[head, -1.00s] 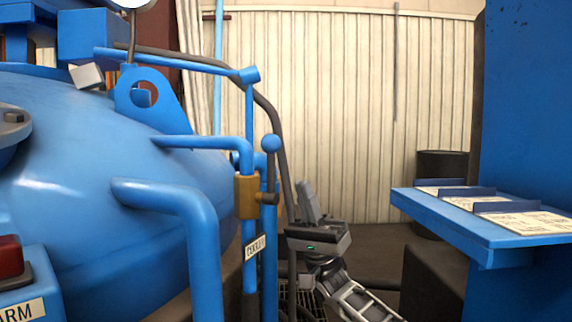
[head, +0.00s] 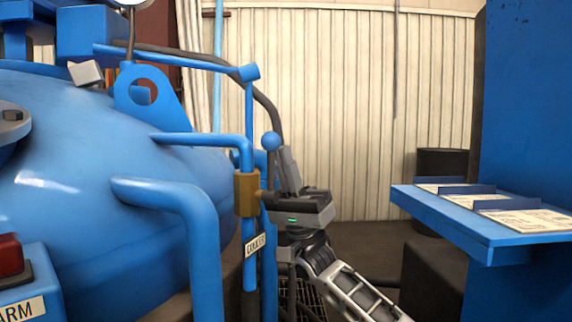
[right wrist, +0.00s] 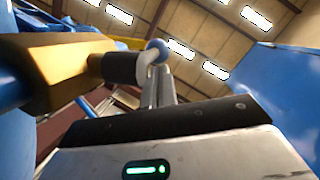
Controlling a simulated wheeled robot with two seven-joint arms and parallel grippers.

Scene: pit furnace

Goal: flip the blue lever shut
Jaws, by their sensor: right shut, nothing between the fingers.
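The lever has a round blue knob (head: 271,141) on top and stands upright beside a brass valve body (head: 246,194) on a vertical blue pipe. My right gripper (head: 287,154) is shut and empty, with its fingers pointing up just right of the knob. In the right wrist view the knob (right wrist: 158,50) shows just past the tips of the shut fingers (right wrist: 158,72), and the brass body (right wrist: 62,70) is at the left. The gripper hides the lever's lower stem in the head view. I cannot tell whether the fingers touch the lever. My left gripper is out of view.
A large blue furnace vessel (head: 90,190) with bent pipes (head: 190,210) fills the left. A blue shelf (head: 480,228) with papers juts out at the right. A dark hose (head: 270,105) runs behind the valve. Open floor lies between the gripper and the shelf.

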